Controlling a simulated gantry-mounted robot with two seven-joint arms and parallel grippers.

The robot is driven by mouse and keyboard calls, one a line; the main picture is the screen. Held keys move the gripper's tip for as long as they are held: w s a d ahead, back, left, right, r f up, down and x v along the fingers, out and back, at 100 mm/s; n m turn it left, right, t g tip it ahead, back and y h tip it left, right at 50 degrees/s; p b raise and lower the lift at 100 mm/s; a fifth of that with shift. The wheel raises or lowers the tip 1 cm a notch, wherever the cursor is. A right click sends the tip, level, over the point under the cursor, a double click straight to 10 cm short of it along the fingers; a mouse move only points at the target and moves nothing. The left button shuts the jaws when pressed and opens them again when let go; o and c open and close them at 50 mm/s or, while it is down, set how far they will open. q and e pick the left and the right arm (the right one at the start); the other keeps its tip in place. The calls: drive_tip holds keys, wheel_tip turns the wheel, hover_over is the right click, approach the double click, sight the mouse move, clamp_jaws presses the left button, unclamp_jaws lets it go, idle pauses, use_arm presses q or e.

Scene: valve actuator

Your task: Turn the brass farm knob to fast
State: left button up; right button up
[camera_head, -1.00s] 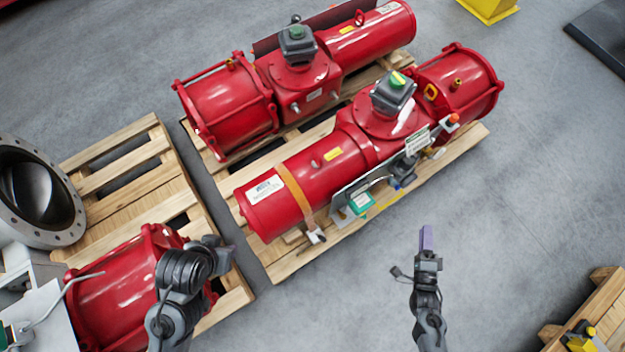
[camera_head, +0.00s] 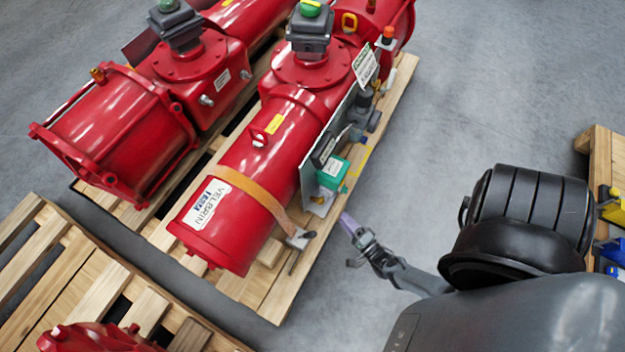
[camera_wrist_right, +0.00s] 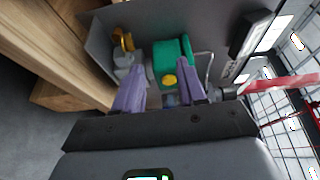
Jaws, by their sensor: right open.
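My right gripper (camera_head: 347,222) is by the lower front end of the grey panel (camera_head: 313,171) on the red actuator (camera_head: 232,185). In the right wrist view its two purple fingers (camera_wrist_right: 159,66) are spread, with nothing held between them. A green box (camera_wrist_right: 168,55) with a round yellow knob-like part (camera_wrist_right: 169,80) lies ahead, between the fingers in the picture. A brass-coloured fitting (camera_wrist_right: 122,40) on a grey block is left of it. I cannot tell which is the farm knob, and no "fast" marking is readable. The green box also shows in the head view (camera_head: 333,172). My left gripper is out of view.
The actuator rests on a wooden pallet (camera_head: 287,288), with an orange strap (camera_head: 243,187) around its near end. A second red actuator (camera_head: 118,135) lies to its left. Another pallet (camera_head: 600,150) stands at the right.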

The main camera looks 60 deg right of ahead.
drive_tip(key=b, duration=0.4)
approach(321, 201)
drive_tip(key=s, duration=0.3)
use_arm(q)
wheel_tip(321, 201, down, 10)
drive_tip(key=b, duration=0.4)
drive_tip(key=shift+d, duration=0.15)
use_arm(e)
drive_tip(key=x, duration=1.1)
drive_tip(key=shift+w+a+f, duration=0.1)
drive_tip(key=shift+w+a, duration=0.15)
drive_tip(key=shift+a, duration=0.15)
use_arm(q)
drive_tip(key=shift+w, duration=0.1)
use_arm(e)
drive_tip(key=c, duration=0.4)
drive_tip(key=shift+w, duration=0.1)
clamp_jaws()
